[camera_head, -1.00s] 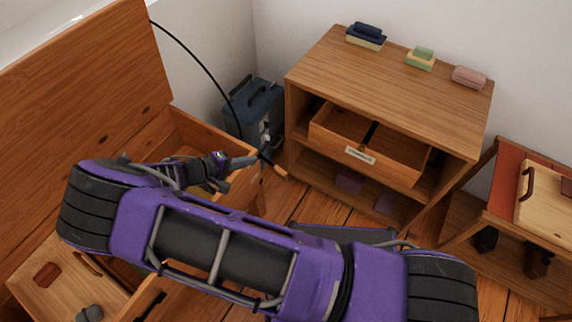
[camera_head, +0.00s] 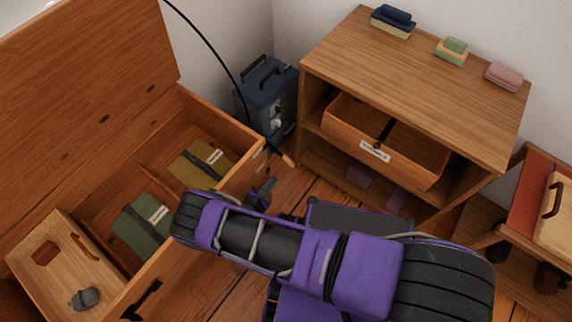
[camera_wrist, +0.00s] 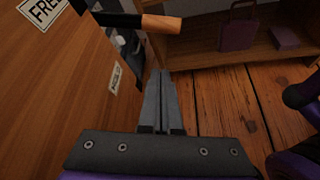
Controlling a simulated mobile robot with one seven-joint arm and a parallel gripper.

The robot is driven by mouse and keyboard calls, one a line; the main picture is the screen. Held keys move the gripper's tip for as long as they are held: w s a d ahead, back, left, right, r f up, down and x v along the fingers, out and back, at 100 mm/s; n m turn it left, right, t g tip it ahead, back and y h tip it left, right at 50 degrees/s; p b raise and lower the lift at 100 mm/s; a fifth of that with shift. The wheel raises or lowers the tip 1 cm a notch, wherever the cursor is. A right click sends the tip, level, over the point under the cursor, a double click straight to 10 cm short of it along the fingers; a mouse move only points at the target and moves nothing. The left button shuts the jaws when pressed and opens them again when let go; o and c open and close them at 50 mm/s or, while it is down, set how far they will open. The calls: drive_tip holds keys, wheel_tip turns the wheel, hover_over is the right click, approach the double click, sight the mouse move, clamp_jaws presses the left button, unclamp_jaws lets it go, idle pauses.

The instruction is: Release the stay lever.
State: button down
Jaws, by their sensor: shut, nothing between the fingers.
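The stay lever is a thin black curved rod (camera_head: 232,80) from the raised chest lid to the chest's right end, tipped by an orange-brown handle (camera_head: 284,157). In the wrist view the handle (camera_wrist: 161,24) and part of the black rod cross the top left. My gripper (camera_head: 269,184) is below the handle, outside the chest's end wall. In the wrist view my gripper (camera_wrist: 161,76) is shut and empty, its tips pointing up toward the handle with a gap between. A label reading "FREE" (camera_wrist: 41,10) is partly cut off on the wooden wall; a smaller label (camera_wrist: 116,78) is also there.
The open chest (camera_head: 160,190) holds a mustard bundle (camera_head: 196,165), a green bundle (camera_head: 143,222) and a wooden tray (camera_head: 50,250). A blue box (camera_head: 265,95) stands behind. A shelf unit (camera_head: 420,75) with an open drawer (camera_head: 400,155) stands right. Some floor shows between.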

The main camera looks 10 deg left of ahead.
sight(275, 149)
drive_tip(key=b+x, duration=0.3)
drive_tip(key=x, duration=0.7)
drive_tip(key=shift+s+d+r+p, duration=0.15)
drive_tip(key=shift+s+r, duration=0.05)
drive_tip(key=shift+r, duration=0.45)
drive_tip(key=shift+s+d+r+p, duration=0.1)
drive_tip(key=shift+s+d+r, duration=0.1)
drive_tip(key=shift+r, duration=0.45)
drive_tip(key=shift+s+d+r+p, duration=0.15)
drive_tip(key=shift+s+r, duration=0.05)
drive_tip(key=shift+r, duration=0.4)
drive_tip(key=shift+r, duration=0.1)
